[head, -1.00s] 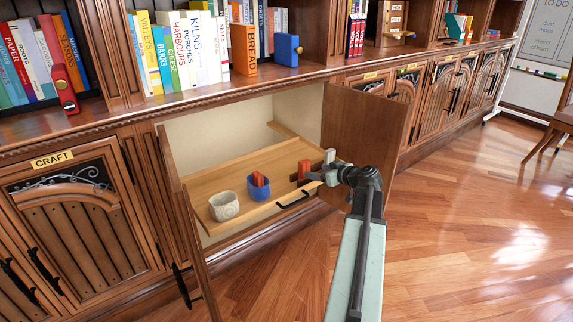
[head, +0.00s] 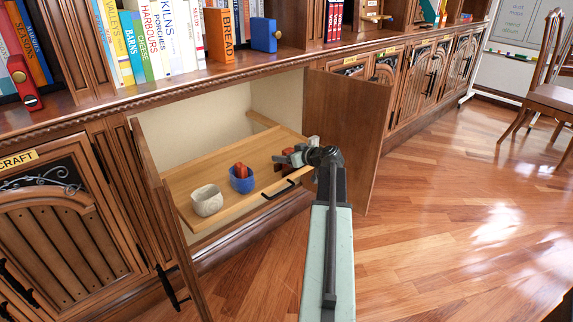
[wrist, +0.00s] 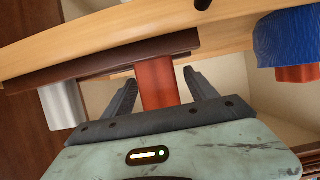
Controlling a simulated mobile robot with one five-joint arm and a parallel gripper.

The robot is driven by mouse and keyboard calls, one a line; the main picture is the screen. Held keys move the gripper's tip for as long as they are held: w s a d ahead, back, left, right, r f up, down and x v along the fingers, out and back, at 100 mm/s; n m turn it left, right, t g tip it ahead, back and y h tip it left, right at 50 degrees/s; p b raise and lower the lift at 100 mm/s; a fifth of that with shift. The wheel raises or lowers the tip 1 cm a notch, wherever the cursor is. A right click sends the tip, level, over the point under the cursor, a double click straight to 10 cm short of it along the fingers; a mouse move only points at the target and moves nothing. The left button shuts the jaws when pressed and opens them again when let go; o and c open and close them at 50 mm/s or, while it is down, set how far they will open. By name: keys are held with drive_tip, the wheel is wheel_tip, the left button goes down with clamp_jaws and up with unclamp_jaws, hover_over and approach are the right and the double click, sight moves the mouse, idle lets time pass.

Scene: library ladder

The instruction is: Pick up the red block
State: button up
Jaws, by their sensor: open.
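A red block (wrist: 157,83) stands on a dark brown strip (wrist: 95,62) on the pull-out shelf. The wrist view looks upside down. My gripper (wrist: 160,77) is open, with one finger on each side of this block and visible gaps to both. My gripper (head: 294,158) hides most of this block in the head view. Another red piece (head: 240,168) sticks out of a blue cup (head: 242,183); this cup also shows at the right of the wrist view (wrist: 290,38).
The wooden pull-out shelf (head: 200,177) has a black handle (head: 279,189) at its front. A whitish cup (head: 207,200) stands left of the blue cup. Open cabinet doors flank it, left (head: 172,220) and right (head: 342,125).

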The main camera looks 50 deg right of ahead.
drive_tip(key=shift+x, duration=0.85)
drive_tip(key=shift+s, duration=0.1)
clamp_jaws()
drive_tip(key=shift+r, duration=0.1)
